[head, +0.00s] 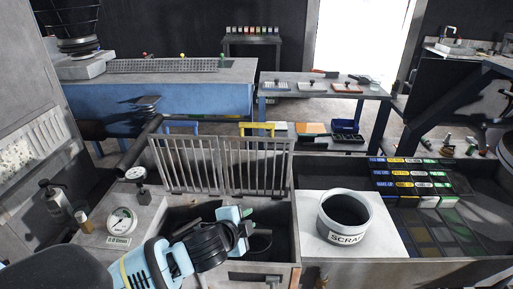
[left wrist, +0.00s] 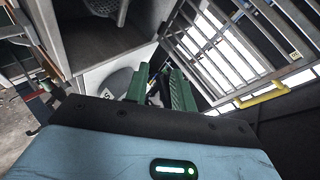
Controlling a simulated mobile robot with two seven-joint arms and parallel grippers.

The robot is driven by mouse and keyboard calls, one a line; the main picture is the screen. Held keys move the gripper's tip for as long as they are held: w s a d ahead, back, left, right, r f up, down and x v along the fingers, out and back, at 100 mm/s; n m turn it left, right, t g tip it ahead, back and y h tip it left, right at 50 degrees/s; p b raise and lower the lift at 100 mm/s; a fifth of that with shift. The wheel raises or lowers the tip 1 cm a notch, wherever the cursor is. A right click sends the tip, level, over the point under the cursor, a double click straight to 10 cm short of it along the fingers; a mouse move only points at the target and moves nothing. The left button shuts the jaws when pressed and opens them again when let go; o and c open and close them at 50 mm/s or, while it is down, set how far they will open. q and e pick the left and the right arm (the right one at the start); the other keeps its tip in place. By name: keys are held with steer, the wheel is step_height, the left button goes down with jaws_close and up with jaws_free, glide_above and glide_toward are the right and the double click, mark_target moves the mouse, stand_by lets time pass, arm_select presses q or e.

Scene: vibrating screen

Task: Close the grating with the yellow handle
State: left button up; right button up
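The grey barred grating (head: 222,165) stands raised at the back edge of an open grey bin (head: 297,215). Its yellow handle (head: 257,126) is at the top, right of the middle. In the left wrist view, the grating (left wrist: 222,42) fills the upper right, with the yellow handle (left wrist: 265,97) on its near edge. My left gripper (head: 243,227) is over the bin opening, in front of and below the handle, apart from the grating. In the left wrist view, its green fingers (left wrist: 158,82) are spread with nothing held between them. My right gripper is not in view.
A round container labelled SCRAP (head: 345,215) stands on a white board right of the bin. A gauge (head: 121,221) and bottles are on the left. Behind are a blue screen table (head: 165,98) and a low tool table (head: 325,90). Labelled small bins (head: 415,180) are at right.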

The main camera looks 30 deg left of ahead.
arm_select(q)
steer(key=w+a+r+m+t, duration=0.3)
steer(key=w+a+r, duration=0.1)
steer(key=w+r, duration=0.5)
steer(key=m+t, duration=0.2)
glide_toward(256, 126)
steer(key=w, duration=0.3)
steer(key=shift+n, duration=0.3)
steer(key=shift+w+a+f, duration=0.1)
steer(key=shift+w+f, duration=0.1)
steer(key=shift+w, duration=1.1)
steer(key=shift+w+a+f, duration=0.1)
steer(key=shift+w+f, duration=0.05)
steer(key=shift+w, duration=1.15)
steer(key=shift+w+a+f, duration=0.1)
steer(key=shift+w+f, duration=0.1)
steer(key=shift+w, duration=1.1)
steer(key=shift+c, duration=0.5)
jaws_close()
